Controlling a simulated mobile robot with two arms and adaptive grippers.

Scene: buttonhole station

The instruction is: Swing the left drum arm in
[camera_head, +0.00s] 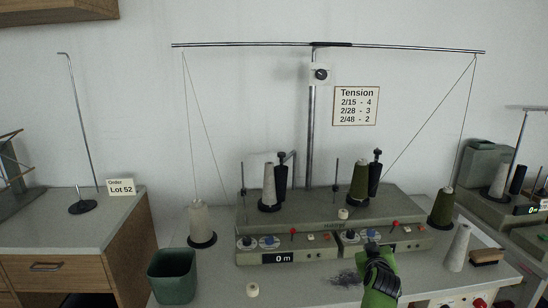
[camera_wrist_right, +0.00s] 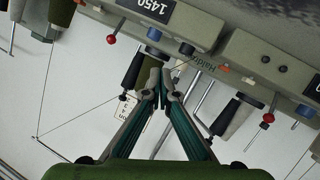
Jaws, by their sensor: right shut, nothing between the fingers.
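The left drum arm carries a black drum (camera_head: 281,178) with a black knob on top, standing close behind the right side of a pale cone (camera_head: 268,190) on the grey winder (camera_head: 330,212). I cannot tell whether drum and cone touch. The right black drum (camera_head: 375,175) stands beside an olive cone (camera_head: 358,184). My right gripper (camera_head: 372,250), green and black, is at the front of the winder's right half, well right of and below the left drum. Its fingers are shut and empty in the wrist view (camera_wrist_right: 160,77). My left gripper is out of view.
The winder front has blue knobs, red-tipped levers and a "0 m" display (camera_head: 277,257). A green bin (camera_head: 172,276) stands at left, a loose pale cone (camera_head: 458,247) and a brush (camera_head: 486,257) at right. Loose thread (camera_head: 345,279) lies in front. Yarns run up to the overhead bar (camera_head: 250,44).

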